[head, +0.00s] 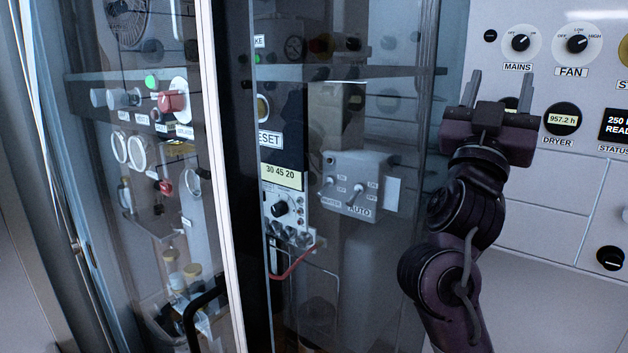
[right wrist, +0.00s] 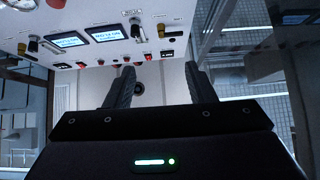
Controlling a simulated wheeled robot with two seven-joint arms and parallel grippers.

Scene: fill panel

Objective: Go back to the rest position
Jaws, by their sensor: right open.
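My right gripper (head: 500,92) is raised in front of the white panel (head: 570,188) in the head view, its two fingers pointing up and spread apart. Nothing is between them. In the right wrist view the fingers of the right gripper (right wrist: 157,85) also stand apart and empty, with a white wall and a dark round fitting beyond them. It appears clear of the panel, though the exact gap cannot be told. My left gripper is in neither view.
A glass-fronted cabinet (head: 232,200) with knobs and switches fills the left and middle. The MAINS knob (head: 520,43), FAN knob (head: 577,44) and DRYER display (head: 562,120) sit near my right gripper. The wrist view shows a control panel (right wrist: 100,20) with screens.

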